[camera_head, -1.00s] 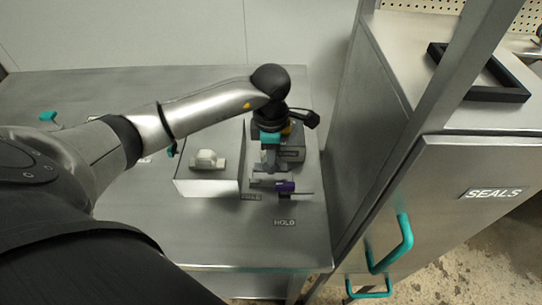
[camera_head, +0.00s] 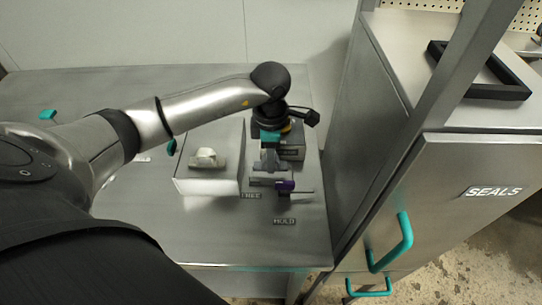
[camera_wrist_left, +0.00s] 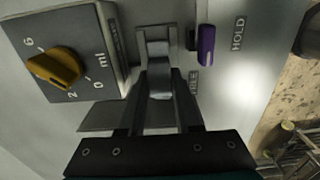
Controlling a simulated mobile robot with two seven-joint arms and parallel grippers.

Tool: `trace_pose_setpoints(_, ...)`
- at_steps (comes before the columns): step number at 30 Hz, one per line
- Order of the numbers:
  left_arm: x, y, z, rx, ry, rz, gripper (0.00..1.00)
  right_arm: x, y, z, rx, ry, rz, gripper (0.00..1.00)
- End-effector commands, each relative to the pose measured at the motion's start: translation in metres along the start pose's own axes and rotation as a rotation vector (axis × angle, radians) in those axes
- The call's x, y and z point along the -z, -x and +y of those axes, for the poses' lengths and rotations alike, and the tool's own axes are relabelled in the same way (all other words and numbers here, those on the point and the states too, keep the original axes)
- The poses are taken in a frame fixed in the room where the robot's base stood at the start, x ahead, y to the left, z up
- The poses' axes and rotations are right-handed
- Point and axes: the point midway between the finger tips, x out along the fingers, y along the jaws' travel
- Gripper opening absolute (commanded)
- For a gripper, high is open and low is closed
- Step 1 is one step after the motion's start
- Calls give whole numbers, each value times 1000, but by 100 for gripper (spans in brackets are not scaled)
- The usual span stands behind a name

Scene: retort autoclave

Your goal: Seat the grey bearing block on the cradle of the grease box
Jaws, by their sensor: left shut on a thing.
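My left gripper (camera_head: 270,160) points down beside the grease box (camera_head: 292,153). In the left wrist view its fingers (camera_wrist_left: 161,85) are shut on the grey bearing block (camera_wrist_left: 158,50), a metallic piece with a raised middle. The block also shows below the gripper in the head view (camera_head: 264,179). The grease box (camera_wrist_left: 65,65) has a yellow dial knob (camera_wrist_left: 54,68) marked in ml. The block is beside the box's dial face. The cradle is hidden by the block and fingers; I cannot tell whether they touch. My right gripper is not in view.
The SEALS cabinet (camera_head: 440,190) stands right. The front table is clear.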

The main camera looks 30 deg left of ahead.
Motion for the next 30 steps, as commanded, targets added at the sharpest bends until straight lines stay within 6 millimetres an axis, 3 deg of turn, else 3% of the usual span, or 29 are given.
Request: trace_pose_setpoints(30,0,-11,1,-1,0,0,0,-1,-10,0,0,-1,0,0)
